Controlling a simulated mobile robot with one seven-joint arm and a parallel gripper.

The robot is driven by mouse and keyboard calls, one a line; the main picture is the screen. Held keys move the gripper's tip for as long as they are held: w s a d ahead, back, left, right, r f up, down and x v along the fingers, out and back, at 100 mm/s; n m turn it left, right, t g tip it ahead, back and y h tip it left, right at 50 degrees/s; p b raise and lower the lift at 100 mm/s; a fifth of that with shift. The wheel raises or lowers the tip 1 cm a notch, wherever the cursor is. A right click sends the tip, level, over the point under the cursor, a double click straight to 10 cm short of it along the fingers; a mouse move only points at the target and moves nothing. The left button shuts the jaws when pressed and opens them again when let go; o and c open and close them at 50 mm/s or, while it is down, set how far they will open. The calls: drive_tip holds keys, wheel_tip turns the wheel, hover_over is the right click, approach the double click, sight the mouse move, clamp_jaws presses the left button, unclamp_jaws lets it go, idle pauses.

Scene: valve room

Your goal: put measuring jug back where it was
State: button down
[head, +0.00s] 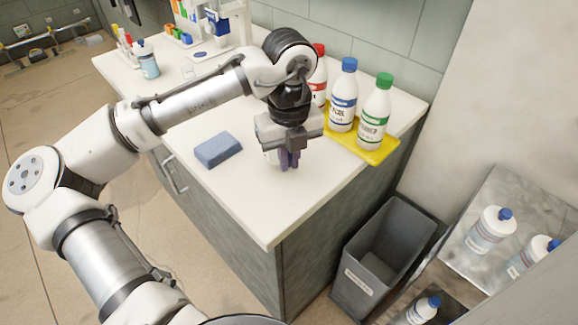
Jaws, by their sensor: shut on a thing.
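My gripper (289,160) points down over the white counter (240,205), near its right part. It is shut on a small pale thing (269,157), which seems to be the measuring jug. The gripper body and fingers hide most of it, so its handle and spout do not show. I cannot tell whether its base touches the counter.
A blue sponge-like block (218,149) lies left of my gripper. A yellow tray (372,149) with red-, blue- and green-capped bottles stands close on the right. A grey bin (385,250) stands below the counter's right side. The counter's front is clear.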

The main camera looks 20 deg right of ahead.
drive_tip(key=shift+f, duration=1.65)
drive_tip(key=shift+f, duration=0.1)
drive_tip(key=c, duration=1.5)
unclamp_jaws()
wheel_tip(320, 180, up, 12)
drive_tip(key=shift+r+b, duration=0.15)
drive_tip(key=shift+b, duration=0.15)
